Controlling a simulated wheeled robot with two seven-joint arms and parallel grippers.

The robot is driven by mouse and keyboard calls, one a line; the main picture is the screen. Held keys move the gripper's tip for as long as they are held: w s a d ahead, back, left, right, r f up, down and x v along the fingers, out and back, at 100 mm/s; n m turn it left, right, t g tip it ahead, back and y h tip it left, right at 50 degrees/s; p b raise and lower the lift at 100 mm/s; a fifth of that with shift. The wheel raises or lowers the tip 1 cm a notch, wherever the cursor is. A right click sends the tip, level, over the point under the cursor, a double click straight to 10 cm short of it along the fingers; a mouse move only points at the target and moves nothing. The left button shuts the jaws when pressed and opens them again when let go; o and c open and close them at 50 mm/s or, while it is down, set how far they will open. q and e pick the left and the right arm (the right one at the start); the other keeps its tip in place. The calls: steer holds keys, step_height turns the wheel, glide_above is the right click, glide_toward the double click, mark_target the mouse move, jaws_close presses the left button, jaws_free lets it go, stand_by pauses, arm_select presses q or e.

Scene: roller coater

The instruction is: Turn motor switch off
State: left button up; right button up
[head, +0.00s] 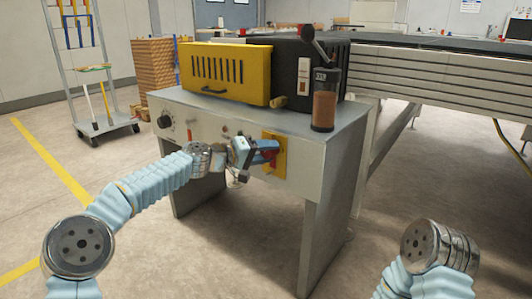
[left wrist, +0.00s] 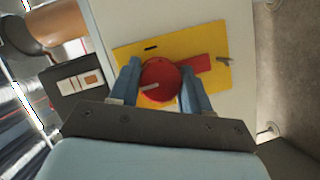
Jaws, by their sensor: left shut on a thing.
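The motor switch is a red rotary knob (left wrist: 159,79) with a red handle bar on a yellow plate (left wrist: 218,72), fixed to the front panel of the roller coater (head: 334,152). In the head view the yellow plate (head: 274,140) is partly hidden by my left gripper (head: 262,153). In the left wrist view the two blue fingers of my left gripper (left wrist: 158,88) are on either side of the red knob, shut on it. The red handle bar points right in the left wrist view. My right gripper is not visible; only part of my right arm shows.
A black dial (head: 164,121) and small controls are on the same panel, left of the switch. A yellow vented cover (head: 226,73) and a brown cylinder (head: 324,108) stand on top. A conveyor (head: 435,75) extends right. The floor in front is clear.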

arm_select(q)
steer(key=o, duration=0.8)
steer(key=shift+w+a+r, duration=0.15)
steer(key=shift+w+a, duration=0.05)
steer(key=shift+o, duration=1.1)
steer(key=shift+s+d, duration=0.1)
steer(key=b+v, duration=0.1)
steer(key=v, duration=1.2)
steer(key=shift+s+a, duration=0.15)
steer(key=shift+a, duration=0.2)
